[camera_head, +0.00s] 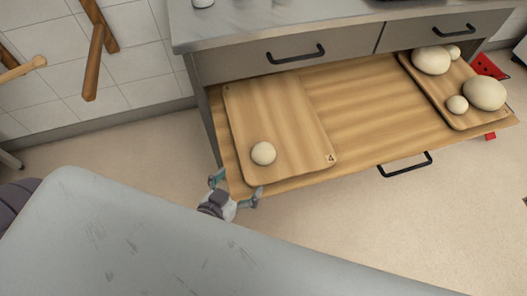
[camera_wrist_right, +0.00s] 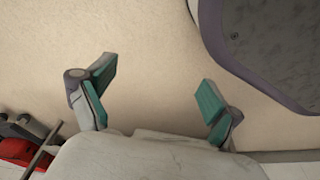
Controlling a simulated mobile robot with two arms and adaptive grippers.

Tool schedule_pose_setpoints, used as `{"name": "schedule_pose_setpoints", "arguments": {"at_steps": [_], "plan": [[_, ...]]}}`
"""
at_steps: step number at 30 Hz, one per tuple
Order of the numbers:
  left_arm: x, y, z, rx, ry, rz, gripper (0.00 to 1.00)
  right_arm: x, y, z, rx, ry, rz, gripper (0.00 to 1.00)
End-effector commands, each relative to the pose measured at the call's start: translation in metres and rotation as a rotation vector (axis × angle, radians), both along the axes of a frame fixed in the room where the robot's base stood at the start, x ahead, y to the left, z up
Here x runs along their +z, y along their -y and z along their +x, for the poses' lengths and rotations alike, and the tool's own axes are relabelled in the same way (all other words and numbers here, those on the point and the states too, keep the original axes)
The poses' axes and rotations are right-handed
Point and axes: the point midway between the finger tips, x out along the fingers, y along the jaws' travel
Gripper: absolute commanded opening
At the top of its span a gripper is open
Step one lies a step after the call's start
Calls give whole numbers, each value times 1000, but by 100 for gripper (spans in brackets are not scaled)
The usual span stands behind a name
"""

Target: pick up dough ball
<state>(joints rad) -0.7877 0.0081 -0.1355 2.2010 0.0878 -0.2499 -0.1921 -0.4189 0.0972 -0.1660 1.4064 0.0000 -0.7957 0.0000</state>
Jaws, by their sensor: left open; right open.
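A single pale dough ball (camera_head: 263,153) sits near the front of the left wooden board (camera_head: 285,105), which is marked with a 4. Several more dough balls, two of them large (camera_head: 431,60) (camera_head: 484,93), sit on the right wooden board (camera_head: 468,117). My left gripper (camera_head: 236,187) is open and empty at the front left corner of the pull-out wooden surface, just in front of the left board and apart from the single ball. My right gripper (camera_wrist_right: 157,75) is open and empty above the floor in the right wrist view; no dough shows there.
Both boards rest on the pulled-out wooden surface (camera_head: 360,110), with bare wood between them. A grey counter with drawers (camera_head: 300,57) stands over its back edge. Wooden bars (camera_head: 95,60) are at the upper left. A red object (camera_wrist_right: 22,150) lies at the wrist view's lower left.

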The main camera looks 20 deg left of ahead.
Motion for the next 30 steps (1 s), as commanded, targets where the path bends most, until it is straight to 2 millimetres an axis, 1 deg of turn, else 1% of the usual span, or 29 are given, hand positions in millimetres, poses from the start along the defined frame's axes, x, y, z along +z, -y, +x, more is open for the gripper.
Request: {"name": "schedule_pose_setpoints", "arguments": {"at_steps": [2,5,9,12,20,25,30], "plan": [[-3,1,10,2,11,-1,98,1,-1,3,0,6,1,91],[-9,4,28,3,14,-2,98,9,-2,9,-2,12,2,91],[-21,8,54,2,11,-2,98,23,-3,18,-3,20,2,91],[-27,10,67,2,10,-2,98,31,-3,23,-5,24,4,91],[-33,13,86,2,8,-1,98,44,-4,29,-6,32,4,91],[-38,18,112,2,10,-3,98,63,-5,37,-8,44,5,91],[-45,19,126,1,6,-2,98,77,-6,41,-9,50,5,91]]}}
